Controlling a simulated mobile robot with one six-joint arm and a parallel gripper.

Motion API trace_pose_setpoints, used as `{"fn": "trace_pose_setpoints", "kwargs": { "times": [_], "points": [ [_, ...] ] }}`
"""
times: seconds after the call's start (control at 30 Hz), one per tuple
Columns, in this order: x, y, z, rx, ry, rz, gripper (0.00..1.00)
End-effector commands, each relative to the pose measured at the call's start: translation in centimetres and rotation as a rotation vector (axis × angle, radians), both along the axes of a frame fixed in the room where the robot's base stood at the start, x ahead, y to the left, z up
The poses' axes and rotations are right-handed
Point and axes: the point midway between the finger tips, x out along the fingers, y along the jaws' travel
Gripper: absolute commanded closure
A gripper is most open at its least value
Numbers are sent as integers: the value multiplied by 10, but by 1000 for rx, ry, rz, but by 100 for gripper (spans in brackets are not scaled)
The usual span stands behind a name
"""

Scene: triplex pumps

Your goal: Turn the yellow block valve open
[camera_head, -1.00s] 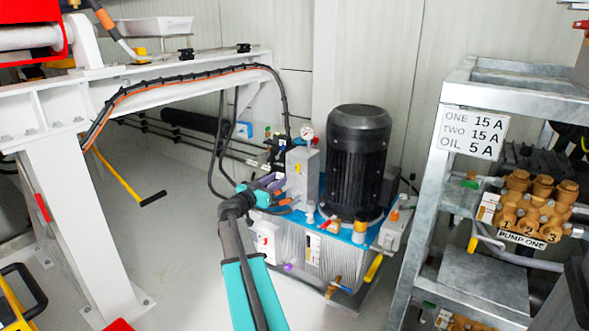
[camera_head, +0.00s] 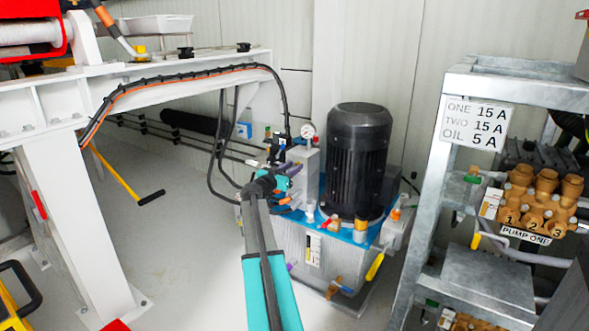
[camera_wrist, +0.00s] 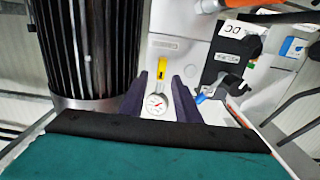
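A small yellow valve handle (camera_wrist: 161,68) shows in the wrist view on the face of a pale grey block. It lies just beyond the gap between my fingertips, and I see no contact. The grey block (camera_head: 302,160) stands on the pump unit in the head view, left of the black motor; I cannot make out the handle clearly there. A round white gauge (camera_head: 307,131) sits on top of the block; it also shows between my fingers in the wrist view (camera_wrist: 155,104). My gripper (camera_wrist: 160,82) is open and empty. In the head view my gripper (camera_head: 277,180) is beside the block's left front.
The ribbed black motor (camera_head: 357,160) stands close right of the block. Black hoses (camera_head: 220,155) hang at its left. Another yellow handle (camera_head: 375,267) is at the unit's lower right. A metal rack (camera_head: 425,190) stands at right.

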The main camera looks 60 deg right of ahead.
Motion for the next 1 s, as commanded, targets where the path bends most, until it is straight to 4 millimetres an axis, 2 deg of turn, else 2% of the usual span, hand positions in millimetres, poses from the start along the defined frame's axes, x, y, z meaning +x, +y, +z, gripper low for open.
{"fn": "trace_pose_setpoints", "kwargs": {
  "times": [0.2,0.6,0.77,0.8,1.0],
  "points": [
    [1,-16,0,0,0,1,70],
    [0,-19,0,0,0,1,70],
    [1,-19,0,-1,0,1,97],
    [1,-19,0,0,0,1,100],
    [1,-19,0,0,2,1,100]
  ]
}}
